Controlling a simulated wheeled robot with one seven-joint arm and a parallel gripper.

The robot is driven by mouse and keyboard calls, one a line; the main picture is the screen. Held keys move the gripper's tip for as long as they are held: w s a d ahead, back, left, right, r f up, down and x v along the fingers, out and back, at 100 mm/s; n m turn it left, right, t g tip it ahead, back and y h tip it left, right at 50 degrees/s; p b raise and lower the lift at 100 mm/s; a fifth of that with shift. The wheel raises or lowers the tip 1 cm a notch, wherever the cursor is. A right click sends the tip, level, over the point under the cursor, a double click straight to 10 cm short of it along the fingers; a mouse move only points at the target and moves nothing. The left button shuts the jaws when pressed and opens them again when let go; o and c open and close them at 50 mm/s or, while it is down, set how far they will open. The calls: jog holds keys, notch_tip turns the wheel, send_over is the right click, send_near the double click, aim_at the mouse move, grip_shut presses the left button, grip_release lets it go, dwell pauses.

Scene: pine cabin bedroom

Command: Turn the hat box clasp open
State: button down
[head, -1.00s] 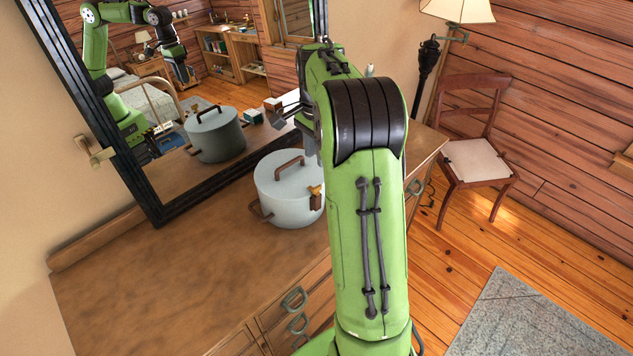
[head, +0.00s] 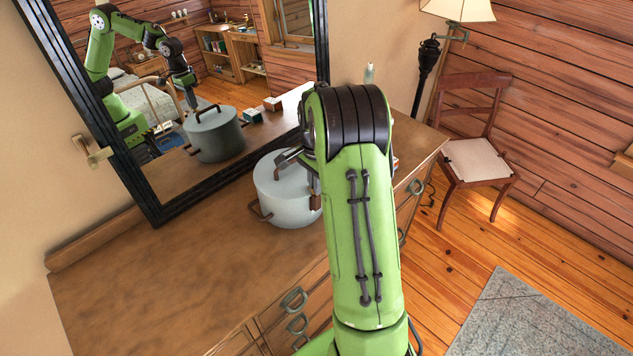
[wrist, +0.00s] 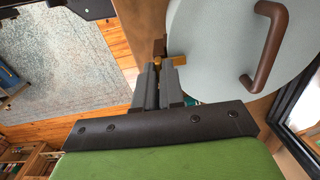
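The hat box is a round pale grey box (head: 285,205) with a lid and a brown handle, standing on the wooden dresser top. In the wrist view its lid (wrist: 215,45) and handle (wrist: 265,45) fill the upper right. The clasp (wrist: 178,61), brass-coloured with a dark brown part, shows at the box's edge, right at my fingertips. My gripper (wrist: 159,68) has its two grey fingers a little apart; whether they press on the clasp is unclear. In the head view my arm hides the clasp and most of the gripper.
A black-framed mirror (head: 160,190) leans behind the box and reflects it and my arm. Small boxes show in the mirror. The dresser top (head: 150,290) is clear at left. A chair (head: 470,155) and a lamp (head: 428,70) stand at right.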

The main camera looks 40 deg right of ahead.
jog(key=shift+n, duration=0.3)
jog(key=n, duration=0.3)
jog(key=shift+n, duration=0.4)
jog(key=n, duration=0.4)
jog(key=shift+b, duration=0.4)
jog(key=n, duration=0.5)
jog(key=shift+n+b, duration=0.5)
jog(key=shift+n, duration=1.7)
jog(key=c, duration=1.2)
grip_release()
jog(key=shift+c, duration=0.2)
